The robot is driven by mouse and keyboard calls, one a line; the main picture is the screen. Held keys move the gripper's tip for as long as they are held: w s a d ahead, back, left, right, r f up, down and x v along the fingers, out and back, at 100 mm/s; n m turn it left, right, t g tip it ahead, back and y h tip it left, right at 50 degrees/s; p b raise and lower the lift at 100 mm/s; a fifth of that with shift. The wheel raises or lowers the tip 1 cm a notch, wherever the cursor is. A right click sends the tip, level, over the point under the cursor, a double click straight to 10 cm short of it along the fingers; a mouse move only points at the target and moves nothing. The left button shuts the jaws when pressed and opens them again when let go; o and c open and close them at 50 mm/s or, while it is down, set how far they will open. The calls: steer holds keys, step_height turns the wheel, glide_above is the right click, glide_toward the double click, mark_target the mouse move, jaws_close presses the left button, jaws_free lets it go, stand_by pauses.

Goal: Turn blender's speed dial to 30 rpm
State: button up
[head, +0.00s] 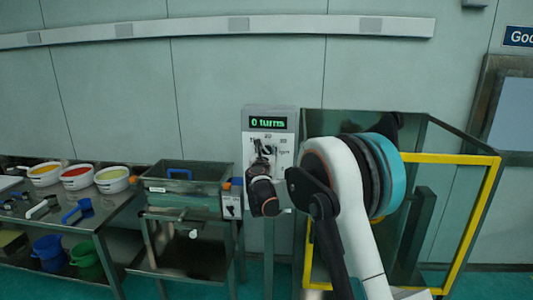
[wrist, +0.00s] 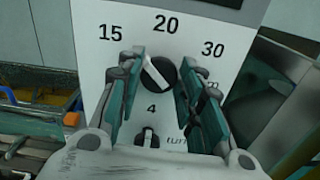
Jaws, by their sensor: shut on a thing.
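The speed dial (wrist: 157,75) is a round black knob with a white bar, on a pale control panel (wrist: 112,25) in the wrist view. The marks 15, 20 and 30 stand around it. The bar slants, its upper end leaning left; which end is the pointer is unclear. My gripper (wrist: 160,68) is shut on the dial, with a green-padded finger on either side of it. In the head view my gripper (head: 262,155) is in front of the control box (head: 284,158), partly hiding its dials. The box's green display (head: 268,122) reads 0 turns.
A smaller knob (wrist: 148,138) sits below the dial, under a 4, near my finger bases. A yellow-framed guard (head: 478,220) stands to the right of the box. A sieve unit (head: 185,185) and a bench with tubs (head: 80,178) stand to the left.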

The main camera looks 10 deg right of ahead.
steer(key=m, duration=0.9)
steer(key=shift+d+f, duration=0.1)
steer(key=shift+d, duration=0.05)
steer(key=m, duration=0.5)
steer(key=shift+f+m+b, duration=0.1)
steer(key=shift+m+b, duration=0.25)
steer(key=shift+m, duration=0.05)
steer(key=m, duration=0.4)
steer(key=shift+f, duration=0.1)
steer(key=shift+m, duration=0.3)
steer(key=o, duration=1.1)
steer(key=shift+c, duration=0.2)
steer(key=shift+s, duration=0.1)
steer(key=v, duration=1.2)
